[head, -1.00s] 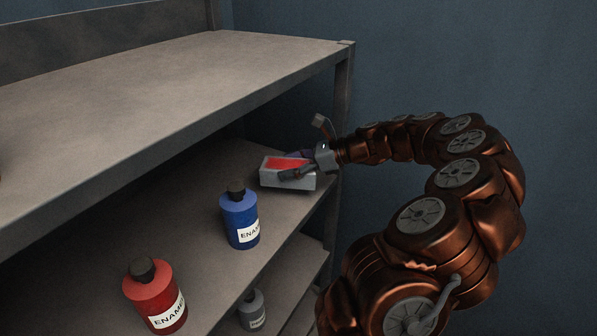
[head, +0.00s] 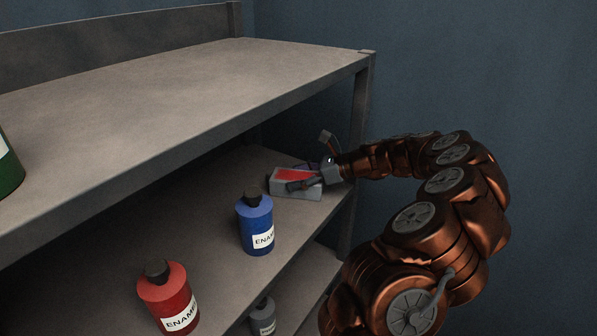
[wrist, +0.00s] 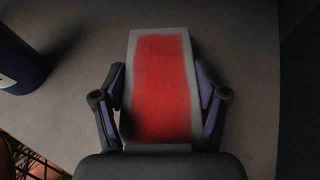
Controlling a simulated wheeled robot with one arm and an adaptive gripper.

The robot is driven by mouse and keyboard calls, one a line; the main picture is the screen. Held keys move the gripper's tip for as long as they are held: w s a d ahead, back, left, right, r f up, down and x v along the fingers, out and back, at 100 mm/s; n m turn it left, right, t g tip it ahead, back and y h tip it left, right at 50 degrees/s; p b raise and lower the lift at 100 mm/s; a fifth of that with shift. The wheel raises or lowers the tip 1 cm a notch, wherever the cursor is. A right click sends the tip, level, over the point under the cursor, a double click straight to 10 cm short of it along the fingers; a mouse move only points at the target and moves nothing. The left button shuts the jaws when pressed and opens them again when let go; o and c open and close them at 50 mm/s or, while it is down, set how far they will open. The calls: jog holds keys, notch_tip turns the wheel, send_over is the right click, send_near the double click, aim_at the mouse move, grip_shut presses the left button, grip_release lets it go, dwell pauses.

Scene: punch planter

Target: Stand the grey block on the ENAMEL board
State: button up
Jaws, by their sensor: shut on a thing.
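The grey block (head: 296,175) has a red patch on its top face and is in my gripper (head: 294,179), at the right end of the middle shelf board (head: 205,208). This board carries bottles labelled ENAMEL. The wrist view shows the block (wrist: 162,75) between the two fingers of my gripper (wrist: 161,103), one along each side. The block looks level and low over the board. I cannot tell whether its underside touches the board. Its near end is hidden by my gripper's palm.
A blue bottle (head: 255,225) stands left of the block and also shows in the wrist view (wrist: 18,60). A red bottle (head: 167,298) stands nearer. A grey bottle (head: 263,317) is on a lower board. The top board (head: 200,90) overhangs; a corner post (head: 358,150) stands at right.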

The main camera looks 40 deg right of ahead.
jog(key=shift+r, duration=0.15)
jog(key=o, duration=1.8)
jog(key=v, duration=0.7)
jog(key=shift+s+d+r, duration=0.1)
jog(key=shift+s, duration=0.15)
